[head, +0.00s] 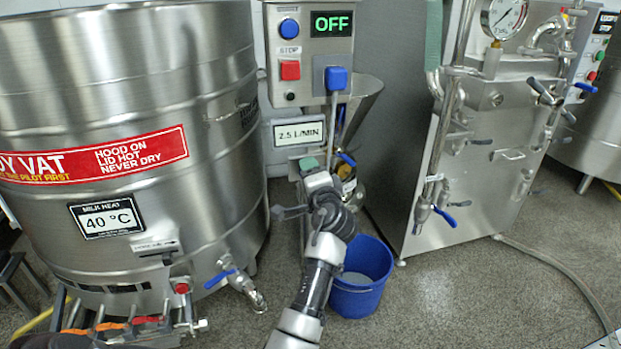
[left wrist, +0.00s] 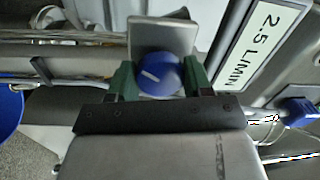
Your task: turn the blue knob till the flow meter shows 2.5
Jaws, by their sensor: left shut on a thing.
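The blue knob (left wrist: 158,78), with a short white mark, sits in front of a grey metal plate in the left wrist view. My left gripper (left wrist: 156,82) has its green fingers on both sides of the knob and is shut on it. In the head view my left gripper (head: 309,166) is below the control box, and its wrist hides the knob. A white sign (head: 298,131) just above reads 2.5 L/MIN; it also shows in the left wrist view (left wrist: 262,40). I cannot tell whether it is a live readout. My right gripper is not in view.
The control box (head: 308,60) above has an OFF display (head: 332,24), a red button (head: 290,70) and blue controls. A large steel vat (head: 120,240) stands at left, a steel cabinet (head: 480,160) at right. A blue bucket (head: 361,298) stands on the floor beside my arm.

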